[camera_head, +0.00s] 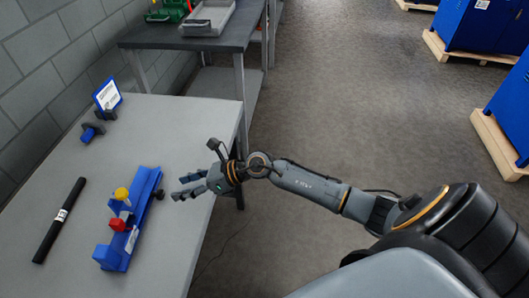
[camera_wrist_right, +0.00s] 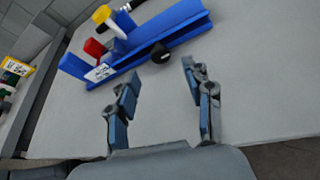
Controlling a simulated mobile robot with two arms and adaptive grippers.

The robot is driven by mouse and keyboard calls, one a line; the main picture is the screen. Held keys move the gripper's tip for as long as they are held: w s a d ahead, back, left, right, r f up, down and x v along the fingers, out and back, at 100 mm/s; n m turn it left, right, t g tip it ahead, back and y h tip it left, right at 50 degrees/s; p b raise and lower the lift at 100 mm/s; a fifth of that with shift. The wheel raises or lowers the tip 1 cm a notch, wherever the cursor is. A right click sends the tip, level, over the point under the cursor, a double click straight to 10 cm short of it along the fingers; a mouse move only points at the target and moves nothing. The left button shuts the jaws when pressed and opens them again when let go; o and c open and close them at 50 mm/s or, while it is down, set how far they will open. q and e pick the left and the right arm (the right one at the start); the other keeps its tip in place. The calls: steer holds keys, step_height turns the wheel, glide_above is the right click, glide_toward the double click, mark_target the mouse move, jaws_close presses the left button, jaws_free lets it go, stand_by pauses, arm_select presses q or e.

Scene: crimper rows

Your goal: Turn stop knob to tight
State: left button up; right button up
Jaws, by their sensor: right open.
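A blue crimper fixture (camera_head: 139,220) lies on the grey table, with a yellow round part (camera_head: 122,193) and a red part (camera_head: 117,225) on it. A black round knob (camera_head: 160,194) sticks out of its right side; the right wrist view shows this knob (camera_wrist_right: 160,53) more clearly. Labels do not show which part is the stop knob. My right gripper (camera_head: 178,187) is open and empty, just right of the fixture. In the right wrist view its fingers (camera_wrist_right: 160,78) point towards the black knob, apart from it. My left gripper is not in view.
A black tube (camera_head: 60,222) with a white label lies left of the fixture. A blue-framed sign (camera_head: 107,95) and small dark blocks stand at the back by the wall. A second table (camera_head: 190,41) holds a grey tray.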

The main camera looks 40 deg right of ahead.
mark_target(162, 193)
steer(key=x, duration=0.7)
steer(key=shift+a, duration=0.15)
steer(key=shift+a+n+p, duration=0.1)
steer(key=shift+n+p, duration=0.2)
steer(key=shift+s+n+t+h, duration=0.1)
steer(key=shift+n+t+h, duration=0.2)
steer(key=shift+n+h, duration=0.15)
steer(key=f+v, duration=0.1)
steer(key=v, duration=1.3)
steer(key=w+d+r+m+t+h, duration=0.15)
steer(key=m+t, duration=0.25)
steer(key=m, duration=0.4)
steer(key=w+d+m+t+h, duration=0.2)
steer(key=m+t, duration=0.1)
steer(key=m, duration=0.6)
steer(key=s+d+f+m+g+h, duration=0.1)
steer(key=s+d+f+m+h, duration=0.1)
steer(key=f+m, duration=0.3)
steer(key=s+d+f+m+g+h+p, duration=0.1)
steer(key=s+d+f+m, duration=0.3)
steer(key=f, duration=1)
steer(key=s+d+f+m+g+h, duration=0.2)
steer(key=s+f+m+g+h, duration=0.1)
steer(key=f+m, duration=0.4)
step_height(162, 193, down, 2)
steer(key=s+h, duration=0.1)
steer(key=s, duration=0.1)
steer(key=shift+s+d+p, duration=0.25)
steer(key=shift+d+p, duration=0.05)
steer(key=shift+d, duration=0.1)
